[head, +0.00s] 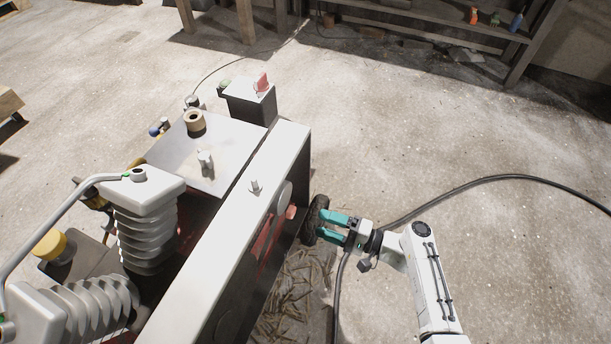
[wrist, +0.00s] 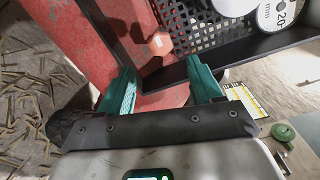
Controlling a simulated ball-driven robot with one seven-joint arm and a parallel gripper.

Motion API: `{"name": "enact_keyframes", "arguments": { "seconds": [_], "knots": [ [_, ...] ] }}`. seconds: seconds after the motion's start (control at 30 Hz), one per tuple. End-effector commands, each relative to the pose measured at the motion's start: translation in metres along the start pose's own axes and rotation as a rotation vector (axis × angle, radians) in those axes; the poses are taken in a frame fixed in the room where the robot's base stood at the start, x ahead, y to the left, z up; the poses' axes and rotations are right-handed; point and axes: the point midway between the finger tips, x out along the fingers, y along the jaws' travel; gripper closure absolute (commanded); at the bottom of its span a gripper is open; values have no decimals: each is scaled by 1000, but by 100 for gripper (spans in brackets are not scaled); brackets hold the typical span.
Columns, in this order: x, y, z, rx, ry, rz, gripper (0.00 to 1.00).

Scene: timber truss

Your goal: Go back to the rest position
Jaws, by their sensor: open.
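My gripper (head: 324,227), with two teal fingers, is at the right side of a large machine (head: 262,182), low beside its dark flank. In the wrist view my gripper (wrist: 161,82) has its fingers spread wide apart, with no object held between them. The fingers point toward a red surface and a black frame. A dark rounded thing (head: 314,218) is at the fingertips in the head view; I cannot tell whether they touch it. My white arm reaches in from the bottom right.
A black cable (head: 470,183) crosses otherwise clear floor at right.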

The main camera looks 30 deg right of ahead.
Motion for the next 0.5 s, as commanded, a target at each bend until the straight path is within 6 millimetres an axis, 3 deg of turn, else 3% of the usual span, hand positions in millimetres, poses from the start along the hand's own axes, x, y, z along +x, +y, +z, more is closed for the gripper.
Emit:
{"name": "enact_keyframes", "arguments": {
  "seconds": [0.27,0.37,0.5],
  "knots": [
    [1,2,5,-14,-16,21,35],
    [0,14,25,-76,-85,117,35],
    [-13,40,66,-233,-241,359,35]
  ]
}}
